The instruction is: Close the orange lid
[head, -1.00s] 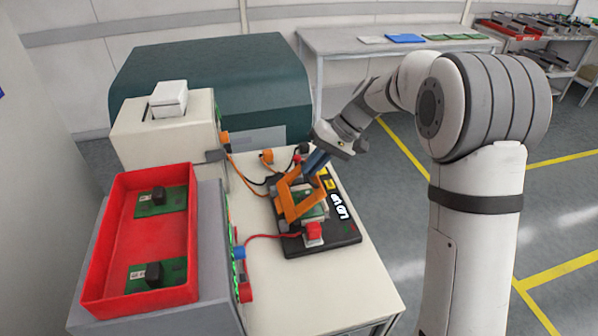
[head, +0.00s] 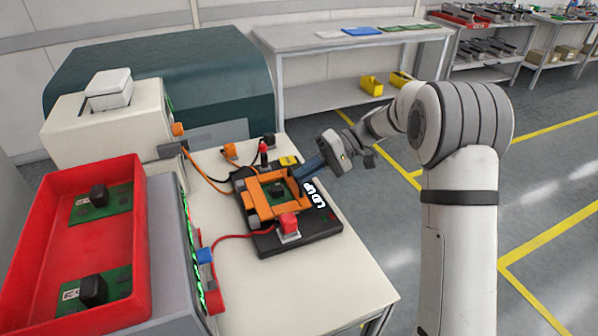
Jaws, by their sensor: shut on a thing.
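The orange lid (head: 262,182) is an open frame. It lies flat or nearly flat over the black fixture (head: 322,222) on the white table. A green board with a dark part (head: 278,188) shows through its opening. My gripper (head: 298,176) comes in from the upper right and is shut on the lid's right side. The fingertips are small and partly hidden against the lid. A red block (head: 289,222) sits at the fixture's front edge, close to the lid.
A red tray (head: 140,240) with green boards stands at the left, beside a white machine (head: 125,128). Orange, black and red cables run to the fixture. The white table's front (head: 310,285) is clear. A long table (head: 350,45) stands behind.

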